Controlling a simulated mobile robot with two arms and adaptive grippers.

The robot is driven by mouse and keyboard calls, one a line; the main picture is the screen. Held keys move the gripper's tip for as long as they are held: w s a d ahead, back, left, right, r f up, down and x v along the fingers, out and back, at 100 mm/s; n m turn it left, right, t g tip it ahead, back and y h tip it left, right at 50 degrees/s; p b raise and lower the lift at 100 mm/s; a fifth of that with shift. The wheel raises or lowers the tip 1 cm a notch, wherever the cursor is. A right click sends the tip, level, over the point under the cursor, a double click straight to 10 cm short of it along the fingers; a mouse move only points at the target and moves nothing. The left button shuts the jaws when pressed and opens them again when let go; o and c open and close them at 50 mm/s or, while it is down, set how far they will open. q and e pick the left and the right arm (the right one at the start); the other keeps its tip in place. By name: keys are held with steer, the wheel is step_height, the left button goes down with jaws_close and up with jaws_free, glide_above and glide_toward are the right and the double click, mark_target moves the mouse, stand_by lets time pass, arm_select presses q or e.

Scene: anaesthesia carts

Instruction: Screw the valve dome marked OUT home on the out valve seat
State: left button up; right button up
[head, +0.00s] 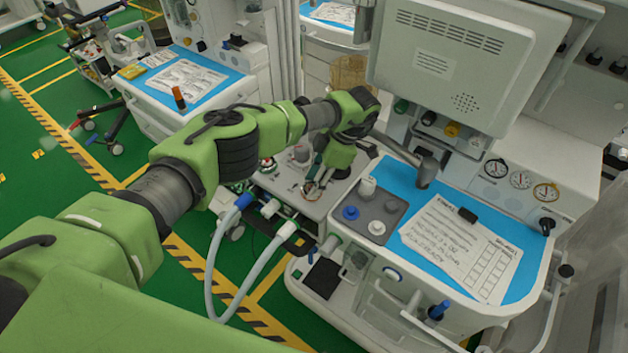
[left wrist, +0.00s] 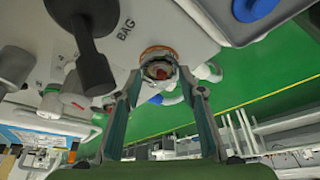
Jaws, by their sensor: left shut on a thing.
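My left gripper (head: 313,190) reaches down over the grey-white top of the breathing block (head: 285,200). It is shut on a small round piece, apparently the valve dome, at the block's front edge. In the left wrist view the fingertips (left wrist: 160,75) close on both sides of this round dome (left wrist: 160,70), which has a reddish inside. An orange-brown ring (left wrist: 158,52) shows right behind it, probably the out valve seat. The dome and ring look close together or touching; I cannot tell how the threads sit. No OUT mark is readable. My right gripper is not in view.
A grey tray (head: 385,212) with a blue cap (head: 350,213) and other small parts lies on the blue mat. A grey hose (head: 212,265) loops below the block. A dark grey arm (left wrist: 92,75) stands near the BAG label (left wrist: 125,28). A written sheet (head: 455,240) lies right.

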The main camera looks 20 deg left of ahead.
arm_select(q)
steer(key=m+t, duration=0.1)
steer(key=m, duration=0.1)
steer(key=shift+m, duration=0.4)
steer(key=o, duration=1.3)
